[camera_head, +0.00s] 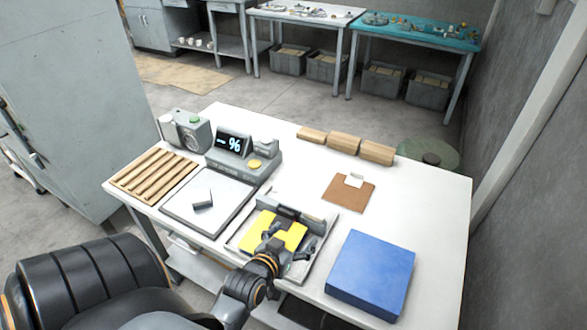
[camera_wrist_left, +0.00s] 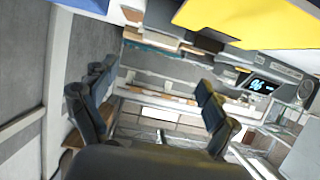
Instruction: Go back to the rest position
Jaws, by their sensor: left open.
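My left gripper (camera_head: 284,246) is at the front of the white table, over or just in front of a grey tray holding a yellow block (camera_head: 258,232). In the left wrist view the two dark fingers of my left gripper (camera_wrist_left: 155,100) stand wide apart with nothing between them. The yellow block also shows at the top of the left wrist view (camera_wrist_left: 265,22), outside the fingers. Whether the gripper touches the tray cannot be told. My right gripper is not in view.
The white table (camera_head: 420,205) carries a blue box (camera_head: 371,273) right of my gripper, a grey scale plate (camera_head: 185,210) left, a display unit (camera_head: 240,152), wooden sticks (camera_head: 154,175), wooden blocks (camera_head: 343,143) and a brown pad (camera_head: 340,197).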

